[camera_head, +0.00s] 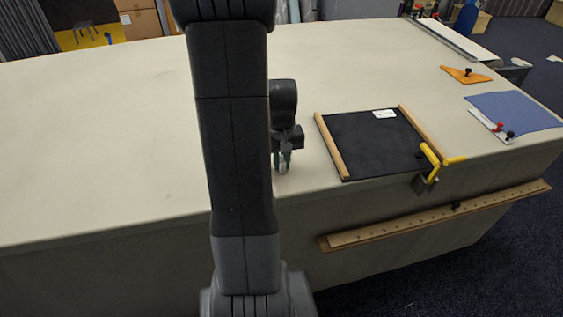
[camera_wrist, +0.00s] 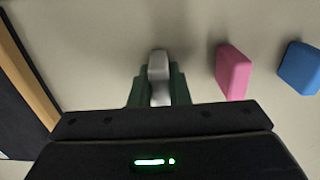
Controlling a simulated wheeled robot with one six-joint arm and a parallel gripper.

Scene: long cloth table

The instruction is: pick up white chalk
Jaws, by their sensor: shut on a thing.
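The white chalk (camera_wrist: 158,66) is a short pale piece between the two green fingers of my gripper (camera_wrist: 158,88) in the wrist view. My gripper is shut on it. In the head view my gripper (camera_head: 283,162) points down at the cloth table near its front edge, and the chalk (camera_head: 282,169) shows as a small white spot at the fingertips. I cannot tell whether the chalk touches the table.
In the wrist view a pink block (camera_wrist: 234,72) and a blue block (camera_wrist: 301,68) lie right of the chalk. A black board with wooden side rails (camera_head: 375,143) lies right of my gripper, with a yellow clamp (camera_head: 429,156) at its corner. The table's left side (camera_head: 100,130) is clear.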

